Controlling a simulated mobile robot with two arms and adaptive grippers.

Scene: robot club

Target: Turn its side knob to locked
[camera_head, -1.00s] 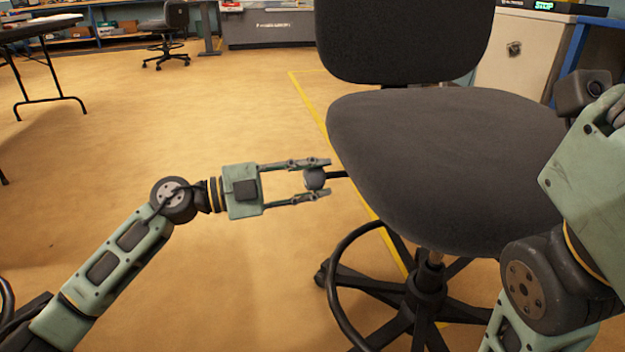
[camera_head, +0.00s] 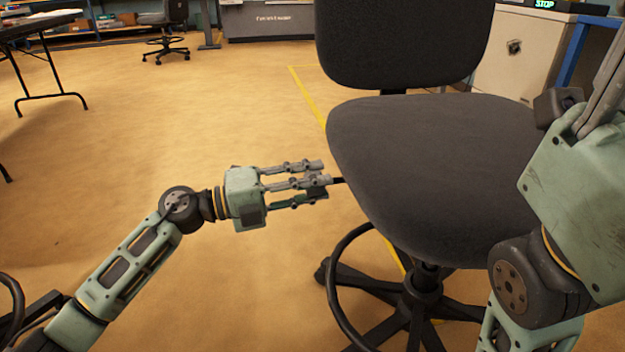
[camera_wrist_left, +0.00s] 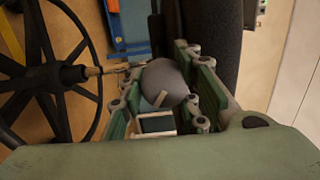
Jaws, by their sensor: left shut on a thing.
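A dark office chair (camera_head: 445,150) with a grey padded seat stands right of centre in the head view. Its side knob sits at the end of a short dark rod that comes out from the seat's left edge. My left gripper (camera_head: 322,180) is shut on the knob, and its fingers hide most of it in the head view. In the left wrist view the round grey knob (camera_wrist_left: 164,82) shows between the fingers. A light line is visible on its face. My right gripper (camera_head: 606,95) is only partly in view at the right edge, away from the knob.
The chair's foot ring (camera_head: 335,290) and star base stand below the seat, close to my left gripper. A folding table (camera_head: 38,30) is at the far left, another chair (camera_head: 165,30) at the back. A white cabinet (camera_head: 515,55) stands behind the chair. The floor to the left is clear.

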